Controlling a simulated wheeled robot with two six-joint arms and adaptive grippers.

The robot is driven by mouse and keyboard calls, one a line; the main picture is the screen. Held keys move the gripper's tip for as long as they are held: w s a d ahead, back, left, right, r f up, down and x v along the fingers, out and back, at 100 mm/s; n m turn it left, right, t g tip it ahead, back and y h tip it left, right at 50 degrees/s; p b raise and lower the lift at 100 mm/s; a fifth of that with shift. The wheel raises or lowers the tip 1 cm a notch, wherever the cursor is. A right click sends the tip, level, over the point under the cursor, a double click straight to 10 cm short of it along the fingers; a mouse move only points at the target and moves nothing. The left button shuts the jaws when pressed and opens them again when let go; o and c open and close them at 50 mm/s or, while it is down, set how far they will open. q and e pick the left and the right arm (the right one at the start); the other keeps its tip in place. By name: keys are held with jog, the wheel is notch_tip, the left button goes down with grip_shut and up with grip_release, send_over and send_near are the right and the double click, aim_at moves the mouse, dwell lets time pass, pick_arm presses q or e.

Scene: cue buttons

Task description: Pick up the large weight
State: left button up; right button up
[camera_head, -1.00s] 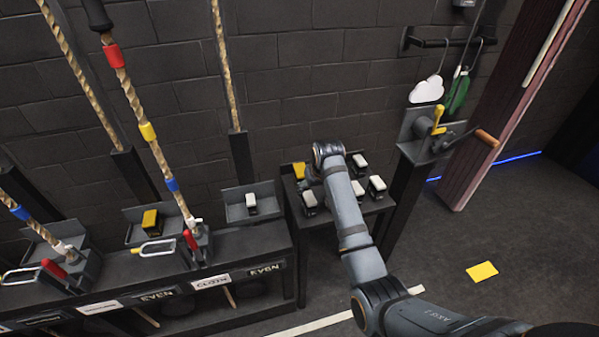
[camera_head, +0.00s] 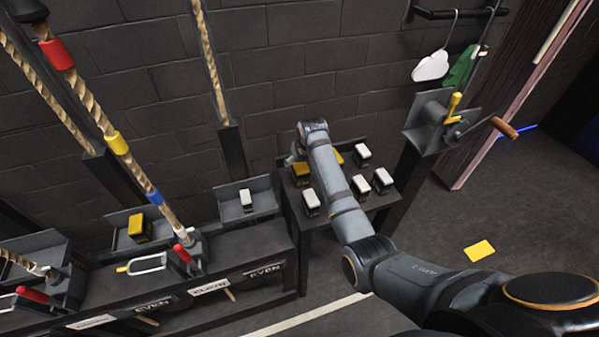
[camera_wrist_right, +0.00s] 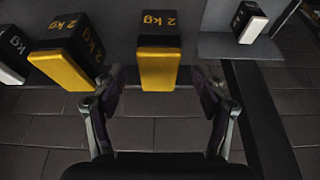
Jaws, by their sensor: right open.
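The large weights are black blocks with yellow faces, marked 2 kg. One yellow weight (camera_head: 300,173) sits on the small dark table, beside my right gripper (camera_head: 292,158), which is partly hidden by my arm. In the right wrist view, this yellow weight (camera_wrist_right: 160,68) is between the tips of my open right gripper (camera_wrist_right: 156,75), with gaps at both sides. A second yellow weight (camera_wrist_right: 66,55) lies just left of the left finger. In the head view this second weight (camera_head: 338,158) is mostly hidden behind my forearm. My left gripper is not in view.
Several smaller white-topped weights stand on the table, including one at the front (camera_head: 311,200) and one at the right (camera_head: 382,180). Left is a rack tray with a white weight (camera_head: 246,200). A crank post (camera_head: 432,120) stands right of the table. A brick wall is close behind.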

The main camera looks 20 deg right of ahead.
aim_at(301, 165)
jog(key=shift+w+f, duration=0.15)
jog(key=shift+f, duration=0.2)
jog(key=x, duration=0.3)
jog(key=shift+w+d+f+p, duration=0.1)
jog(key=shift+w+f+p, duration=0.1)
jog(key=shift+f+p, duration=0.15)
jog(key=shift+w+f, duration=0.15)
jog(key=shift+f, duration=0.1)
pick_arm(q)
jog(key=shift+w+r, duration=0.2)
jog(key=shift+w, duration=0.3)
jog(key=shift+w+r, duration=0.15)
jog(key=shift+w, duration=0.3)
pick_arm(e)
jog(key=shift+c, duration=0.7)
grip_shut()
jog(key=shift+w+r, duration=0.15)
jog(key=shift+r, duration=0.2)
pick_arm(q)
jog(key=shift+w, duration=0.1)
pick_arm(e)
jog(key=shift+f, duration=0.1)
